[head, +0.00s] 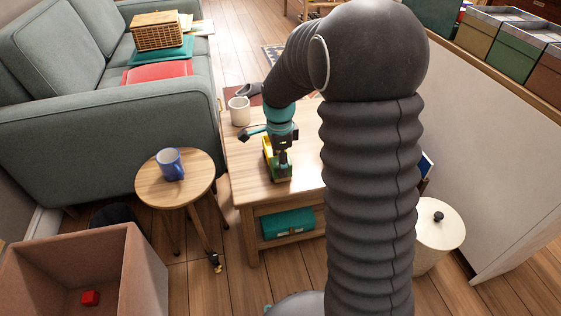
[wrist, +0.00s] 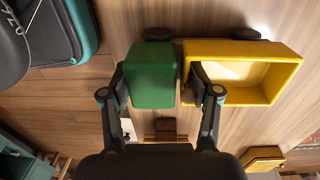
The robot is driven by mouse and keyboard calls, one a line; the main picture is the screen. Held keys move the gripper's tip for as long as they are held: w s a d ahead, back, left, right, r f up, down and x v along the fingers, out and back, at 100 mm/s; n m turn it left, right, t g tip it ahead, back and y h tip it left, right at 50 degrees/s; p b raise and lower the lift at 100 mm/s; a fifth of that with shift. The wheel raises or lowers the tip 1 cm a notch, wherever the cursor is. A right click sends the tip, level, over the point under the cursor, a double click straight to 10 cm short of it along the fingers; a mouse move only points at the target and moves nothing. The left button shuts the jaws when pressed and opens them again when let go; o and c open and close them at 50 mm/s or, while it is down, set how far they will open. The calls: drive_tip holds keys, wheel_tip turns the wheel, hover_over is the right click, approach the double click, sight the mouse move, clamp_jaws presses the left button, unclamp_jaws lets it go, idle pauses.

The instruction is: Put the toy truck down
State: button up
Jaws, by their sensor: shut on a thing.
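The toy truck (head: 268,150) has a green cab and a yellow open bed. In the head view it is at the top of the wooden side table (head: 245,185), near its front left part. My gripper (head: 283,161) points down over it. In the wrist view the truck (wrist: 240,50) lies across the upper middle, and my gripper (wrist: 158,88) is shut on the green cab, one finger on each side. Part of the truck is hidden by the gripper in the head view. I cannot tell whether its wheels touch the tabletop.
A white mug (head: 239,111) stands behind the truck on the same table. A teal box (head: 288,224) sits on the lower shelf. A sofa (head: 105,115) is close on the left.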

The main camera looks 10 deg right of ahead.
drive_tip(key=o, duration=1.4)
drive_tip(key=shift+f, duration=0.1)
drive_tip(key=shift+o, duration=0.2)
wheel_tip(320, 180, up, 12)
drive_tip(key=p, duration=0.1)
drive_tip(key=s+r+n+t, duration=0.3)
drive_tip(key=s+r+n, duration=0.45)
drive_tip(key=s, duration=0.45)
drive_tip(key=s+f+n+t, duration=0.1)
drive_tip(key=s+n+t, duration=0.2)
drive_tip(key=s+n, duration=0.7)
drive_tip(key=s, duration=0.2)
drive_tip(key=shift+s+d+f, duration=0.25)
drive_tip(key=shift+s+d, duration=0.05)
drive_tip(key=shift+s, duration=0.05)
drive_tip(key=shift+n, duration=0.25)
